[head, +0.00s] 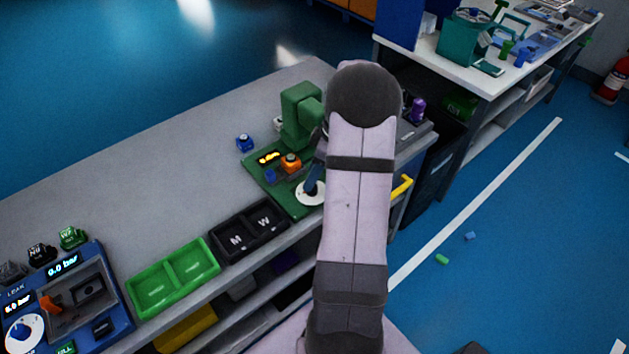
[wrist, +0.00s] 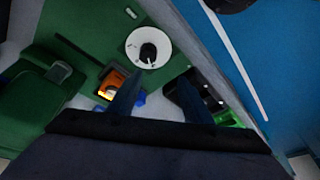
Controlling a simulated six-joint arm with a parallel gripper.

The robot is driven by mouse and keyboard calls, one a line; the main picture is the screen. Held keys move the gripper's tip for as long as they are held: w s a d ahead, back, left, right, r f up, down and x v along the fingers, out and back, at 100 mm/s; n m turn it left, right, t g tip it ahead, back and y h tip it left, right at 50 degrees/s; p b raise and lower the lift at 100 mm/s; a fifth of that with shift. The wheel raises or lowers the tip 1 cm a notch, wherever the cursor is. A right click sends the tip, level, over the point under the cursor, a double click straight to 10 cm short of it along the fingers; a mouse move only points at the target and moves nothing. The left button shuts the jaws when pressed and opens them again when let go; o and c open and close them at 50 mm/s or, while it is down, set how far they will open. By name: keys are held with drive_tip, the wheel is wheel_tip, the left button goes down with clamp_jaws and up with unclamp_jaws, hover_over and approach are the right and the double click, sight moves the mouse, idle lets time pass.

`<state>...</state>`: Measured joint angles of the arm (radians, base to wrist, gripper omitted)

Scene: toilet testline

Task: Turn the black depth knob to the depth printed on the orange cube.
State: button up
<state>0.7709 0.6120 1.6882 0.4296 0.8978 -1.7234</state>
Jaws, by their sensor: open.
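The black depth knob (wrist: 148,52) sits on a round white dial (wrist: 139,34) on the green station plate; a small white mark shows on the knob. In the head view the white dial (head: 301,197) shows beside my gripper, whose finger covers much of the knob. The orange cube (head: 291,161) sits on the station beside the dial; its print is too small to read. In the wrist view the orange cube (wrist: 115,80) is just left of a finger. My gripper (wrist: 157,82) is open and empty, its fingers apart, with the knob beyond the fingertips.
The station has a green head (head: 300,112) and a small lit display (head: 269,158). Blue cubes (head: 244,143) lie nearby. A black tray (head: 235,242) marked M and W, a green tray (head: 172,285) and a blue leak tester (head: 70,300) stand leftward.

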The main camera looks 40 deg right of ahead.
drive_tip(key=shift+s+d+n+t, duration=0.15)
drive_tip(key=shift+d+n, duration=0.15)
drive_tip(key=shift+d, duration=0.65)
drive_tip(key=shift+s+d+n+t, duration=0.15)
drive_tip(key=shift+d+n, duration=0.15)
drive_tip(key=shift+d, duration=0.65)
drive_tip(key=shift+w+f, duration=0.1)
drive_tip(key=shift+f, duration=0.05)
drive_tip(key=shift+a+p+x, duration=0.2)
drive_tip(key=shift+p+x, duration=1.15)
drive_tip(key=shift+x, duration=2.2)
drive_tip(key=c, duration=1.1)
